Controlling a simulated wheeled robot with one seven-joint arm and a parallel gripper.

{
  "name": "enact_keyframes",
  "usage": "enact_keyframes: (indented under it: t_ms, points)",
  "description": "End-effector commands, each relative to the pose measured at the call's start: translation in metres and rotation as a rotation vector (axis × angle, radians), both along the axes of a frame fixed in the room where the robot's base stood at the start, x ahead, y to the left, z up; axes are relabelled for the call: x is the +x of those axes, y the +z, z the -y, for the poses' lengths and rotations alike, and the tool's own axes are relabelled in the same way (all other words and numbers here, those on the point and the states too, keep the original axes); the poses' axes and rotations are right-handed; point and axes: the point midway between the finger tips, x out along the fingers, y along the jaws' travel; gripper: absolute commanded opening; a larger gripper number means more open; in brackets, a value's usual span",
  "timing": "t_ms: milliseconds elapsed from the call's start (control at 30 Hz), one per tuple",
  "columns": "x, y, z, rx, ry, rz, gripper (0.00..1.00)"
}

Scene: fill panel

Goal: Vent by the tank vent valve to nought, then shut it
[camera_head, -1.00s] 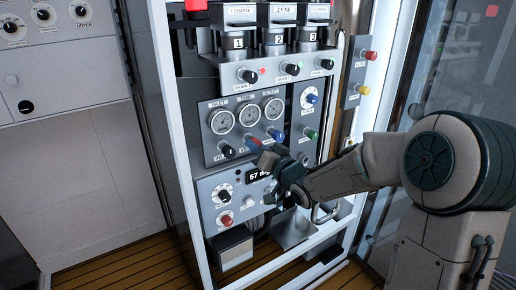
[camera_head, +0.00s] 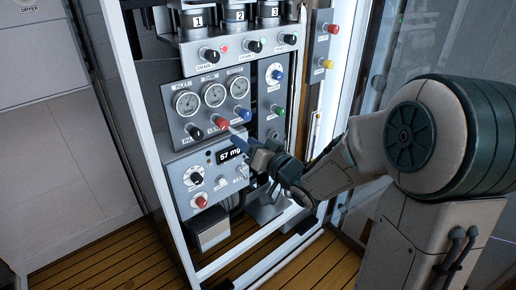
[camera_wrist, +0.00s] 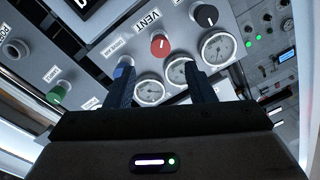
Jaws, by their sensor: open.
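A red knob (camera_head: 221,123) sits on the gauge panel (camera_head: 176,142) between a black knob (camera_head: 195,132) and a blue knob (camera_head: 242,114). In the wrist view the red knob (camera_wrist: 160,45) is beside the label VENT. My gripper (camera_head: 238,134) is to the lower right of the red knob. In the wrist view my gripper (camera_wrist: 158,72) is open and empty. The red knob shows beyond the gap between its fingertips, apparently apart from them. The left finger partly covers the blue knob (camera_wrist: 125,64). The middle gauge (camera_head: 213,95) is above the red knob; its needle is too small to read.
Below is a panel with a display (camera_head: 230,155) reading about 57 and another red knob (camera_head: 201,202). A green knob (camera_head: 278,110) is to the right. A white frame post (camera_head: 140,120) stands left. An open box (camera_head: 211,232) hangs low. Clear wooden floor (camera_head: 95,255) lies left.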

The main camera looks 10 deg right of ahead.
Motion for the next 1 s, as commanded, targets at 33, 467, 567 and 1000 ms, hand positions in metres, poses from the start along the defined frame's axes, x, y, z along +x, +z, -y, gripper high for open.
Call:
enact_keyframes:
  t_ms: [33,467,567,1000]
  points:
    - [-0.008,0.001,0.007,-0.003,-0.004,0.001,0.49]
    - [-0.036,-0.002,0.026,-0.001,0.000,-0.001,0.49]
    - [-0.036,-0.002,0.026,-0.001,0.001,-0.001,0.49]
    - [-0.036,-0.002,0.026,-0.001,0.001,-0.001,0.49]
